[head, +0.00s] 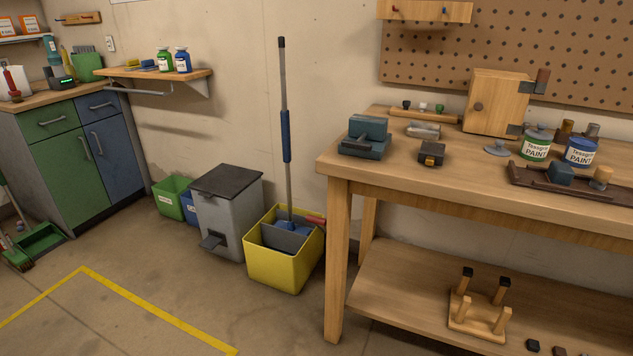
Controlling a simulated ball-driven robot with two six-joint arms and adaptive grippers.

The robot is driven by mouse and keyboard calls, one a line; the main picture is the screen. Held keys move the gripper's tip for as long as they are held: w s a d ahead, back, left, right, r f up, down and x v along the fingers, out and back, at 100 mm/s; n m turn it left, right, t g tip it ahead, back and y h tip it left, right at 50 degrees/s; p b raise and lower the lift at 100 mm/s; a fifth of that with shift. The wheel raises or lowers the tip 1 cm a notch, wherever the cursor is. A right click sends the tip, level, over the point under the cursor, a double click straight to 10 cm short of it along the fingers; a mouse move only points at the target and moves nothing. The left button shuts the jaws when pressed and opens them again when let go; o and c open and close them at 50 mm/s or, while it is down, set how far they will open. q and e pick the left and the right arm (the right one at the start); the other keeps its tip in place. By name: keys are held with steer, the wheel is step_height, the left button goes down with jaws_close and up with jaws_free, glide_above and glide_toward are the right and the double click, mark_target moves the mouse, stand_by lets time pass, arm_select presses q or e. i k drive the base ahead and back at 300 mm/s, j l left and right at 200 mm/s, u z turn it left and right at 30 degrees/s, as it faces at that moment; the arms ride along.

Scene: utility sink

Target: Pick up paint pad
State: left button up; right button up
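A dark brown tray (530,181) lies near the front edge of the wooden workbench at the right. A small dark blue block (560,174), which may be the paint pad, sits in it. Beside the block is a light wooden knob-like piece (601,177); I cannot tell whether the two are joined. Two cans labelled PAINT stand just behind the tray, one with a green label (536,147) and one with a blue label (580,153). Neither of my grippers is in view.
The workbench (460,185) also bears a teal vise (365,138), a small dark block (431,153), a grey lid (496,150) and a wooden cabinet (493,102). A yellow mop bucket (270,270) and grey bin (225,220) stand left of it. The floor in front is clear.

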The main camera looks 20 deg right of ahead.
mark_target(603, 175)
steer(key=z, duration=0.45)
steer(key=k+z, duration=0.1)
steer(key=z, duration=0.4)
steer(key=l+z, duration=0.1)
steer(key=z, duration=0.35)
steer(key=k+z, duration=0.1)
steer(key=z, duration=0.4)
steer(key=i+j, duration=0.5)
steer(key=i+j+z, duration=0.15)
steer(key=j+z, duration=0.25)
steer(key=i+j+z, duration=0.15)
steer(key=z, duration=0.3)
steer(key=j+z, duration=0.4)
steer(key=i, duration=0.05)
